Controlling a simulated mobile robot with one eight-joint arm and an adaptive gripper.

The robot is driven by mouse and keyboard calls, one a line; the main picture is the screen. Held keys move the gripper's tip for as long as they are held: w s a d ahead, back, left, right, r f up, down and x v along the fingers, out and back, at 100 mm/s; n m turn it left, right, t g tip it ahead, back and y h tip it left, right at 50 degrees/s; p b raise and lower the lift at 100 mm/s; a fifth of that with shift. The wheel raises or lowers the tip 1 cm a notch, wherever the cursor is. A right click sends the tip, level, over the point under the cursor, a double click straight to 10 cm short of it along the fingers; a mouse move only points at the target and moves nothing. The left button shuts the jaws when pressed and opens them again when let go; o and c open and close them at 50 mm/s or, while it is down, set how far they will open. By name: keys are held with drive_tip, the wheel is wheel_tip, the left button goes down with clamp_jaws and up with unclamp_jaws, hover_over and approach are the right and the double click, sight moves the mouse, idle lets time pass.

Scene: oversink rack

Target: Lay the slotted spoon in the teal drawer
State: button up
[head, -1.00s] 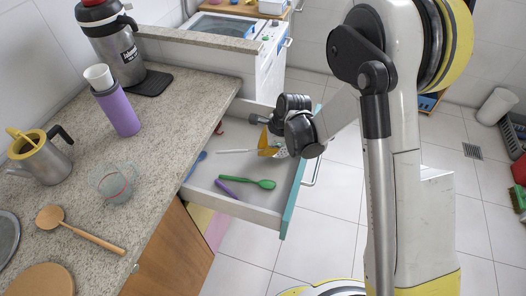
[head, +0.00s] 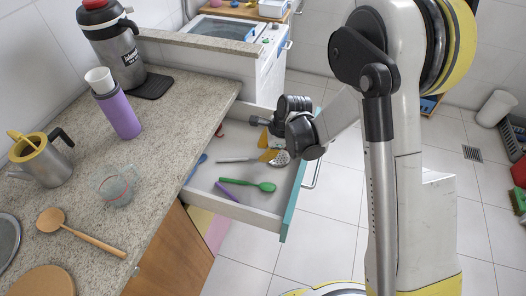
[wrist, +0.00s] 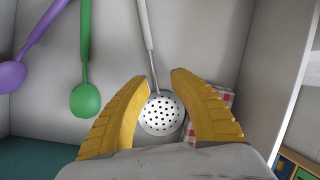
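The slotted spoon (head: 281,158) lies in the open teal drawer (head: 291,205), its handle pointing left in the head view. In the wrist view its round perforated bowl (wrist: 161,114) shows between and below my yellow fingers, with the handle running up the picture. My gripper (wrist: 160,77) is open, its fingers apart on either side of the spoon, inside the drawer near its teal front. The spoon appears to rest on the drawer floor.
The drawer also holds a green spoon (head: 248,184), a purple utensil (head: 226,193), a blue utensil (head: 197,165) and a red checked cloth (wrist: 222,97). The counter (head: 165,130) at left carries a wooden spoon (head: 85,234), a purple bottle (head: 122,115) and a glass cup (head: 116,188).

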drive_tip(key=p+v, duration=0.3)
drive_tip(key=v, duration=0.8)
drive_tip(key=shift+d+r+p, duration=0.15)
drive_tip(key=shift+r+p, duration=0.15)
drive_tip(key=shift+p, duration=0.1)
drive_tip(key=s+d+r+n+t, duration=0.1)
drive_tip(key=s+d+r+n, duration=0.3)
drive_tip(key=r, duration=0.5)
drive_tip(key=s+d+r+n+t+h, duration=0.3)
drive_tip(key=s+d+r+n, duration=0.6)
drive_tip(key=s, duration=0.5)
drive_tip(key=d+n+t, duration=0.1)
drive_tip(key=d+n, duration=0.1)
drive_tip(key=n, duration=0.1)
drive_tip(key=shift+s+d+r+n+h, duration=0.3)
drive_tip(key=shift+d+r, duration=0.1)
